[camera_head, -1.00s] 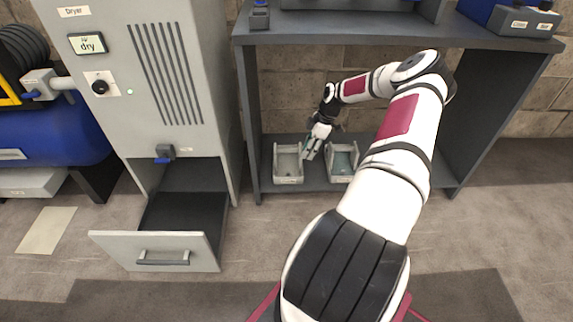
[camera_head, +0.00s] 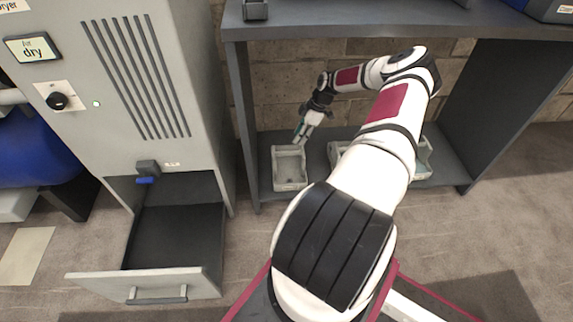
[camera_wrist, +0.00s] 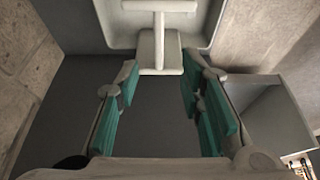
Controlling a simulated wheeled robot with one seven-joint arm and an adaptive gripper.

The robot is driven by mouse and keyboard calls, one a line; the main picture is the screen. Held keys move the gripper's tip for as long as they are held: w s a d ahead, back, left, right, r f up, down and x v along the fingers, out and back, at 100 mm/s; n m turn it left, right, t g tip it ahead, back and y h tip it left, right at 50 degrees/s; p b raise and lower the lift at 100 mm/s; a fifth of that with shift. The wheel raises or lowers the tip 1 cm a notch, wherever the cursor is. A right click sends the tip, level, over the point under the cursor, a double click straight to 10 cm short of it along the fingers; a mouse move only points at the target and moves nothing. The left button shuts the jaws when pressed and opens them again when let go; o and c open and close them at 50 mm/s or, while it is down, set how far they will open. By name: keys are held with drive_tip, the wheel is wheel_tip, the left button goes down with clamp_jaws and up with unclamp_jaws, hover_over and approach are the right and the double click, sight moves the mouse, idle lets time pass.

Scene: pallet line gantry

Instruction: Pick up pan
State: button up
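A light grey open pan (camera_head: 289,184) sits on the low shelf under the bench in the head view. My gripper (camera_head: 300,134) is over its back edge, pointing down. In the wrist view, part of a pale grey pan (camera_wrist: 118,28) fills the top, with a T-shaped upright grip (camera_wrist: 159,55) on its near side. My gripper (camera_wrist: 160,72) is open there, its teal pads on either side of the grip's near end, with gaps visible. Whether the fingertips reach past it, I cannot tell. More pale tray parts (camera_head: 423,165) show to the right, partly hidden by my arm.
The dryer cabinet (camera_head: 120,95) stands at left with its bottom drawer (camera_head: 150,285) pulled out. The bench's left side panel (camera_head: 243,115) stands between the cabinet and the shelf. The bench top (camera_head: 350,22) is above my gripper.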

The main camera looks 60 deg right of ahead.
sight(288, 155)
drive_tip(key=b+x, duration=0.2)
drive_tip(key=x, duration=0.5)
drive_tip(key=shift+d, duration=0.1)
drive_tip(key=shift+b+x, duration=1.55)
drive_tip(key=shift+x, duration=1.05)
drive_tip(key=shift+d+f, duration=0.15)
drive_tip(key=shift+f, duration=0.15)
clamp_jaws()
